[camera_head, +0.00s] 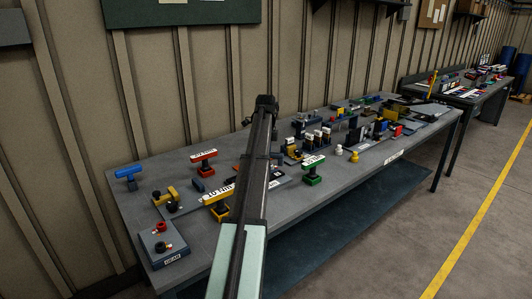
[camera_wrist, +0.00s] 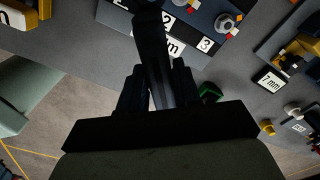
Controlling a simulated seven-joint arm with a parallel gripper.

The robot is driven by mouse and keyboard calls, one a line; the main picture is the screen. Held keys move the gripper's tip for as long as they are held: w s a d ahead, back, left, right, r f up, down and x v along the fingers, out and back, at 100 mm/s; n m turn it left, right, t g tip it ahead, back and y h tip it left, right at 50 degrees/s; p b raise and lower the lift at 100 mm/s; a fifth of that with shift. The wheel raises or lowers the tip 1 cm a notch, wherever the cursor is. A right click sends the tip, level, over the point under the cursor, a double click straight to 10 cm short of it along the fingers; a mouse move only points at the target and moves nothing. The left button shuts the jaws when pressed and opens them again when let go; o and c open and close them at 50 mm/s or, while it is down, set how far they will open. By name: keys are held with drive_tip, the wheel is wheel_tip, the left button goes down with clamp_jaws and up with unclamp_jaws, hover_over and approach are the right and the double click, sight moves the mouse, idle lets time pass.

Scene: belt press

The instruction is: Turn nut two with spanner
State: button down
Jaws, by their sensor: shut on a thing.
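My gripper (camera_wrist: 157,78) is shut on a dark spanner (camera_wrist: 151,38) in the wrist view. The spanner reaches up and away from the fingers, over a dark blue-grey nut board (camera_wrist: 200,40). Its far end is beside the white label 2 (camera_wrist: 168,19). Nut two is not clearly visible; the spanner covers part of that area, and I cannot tell whether they touch. A grey nut (camera_wrist: 227,22) with an orange mark sits near the label 3 (camera_wrist: 205,44). In the head view my arm hides the gripper and spanner.
A green piece (camera_wrist: 210,92) lies just right of my fingers. A 7 mm label (camera_wrist: 269,80) lies farther right. In the head view, a green stand (camera_head: 312,179), a yellow stand (camera_head: 219,211) and a red stand (camera_head: 204,164) stand on the crowded grey bench (camera_head: 200,245).

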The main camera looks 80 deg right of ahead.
drive_tip(key=m, duration=0.4)
drive_tip(key=shift+a, duration=0.1)
drive_tip(key=m, duration=0.3)
drive_tip(key=shift+m, duration=0.3)
drive_tip(key=shift+f, duration=2.7)
drive_tip(key=shift+f, duration=1.55)
idle(0.3)
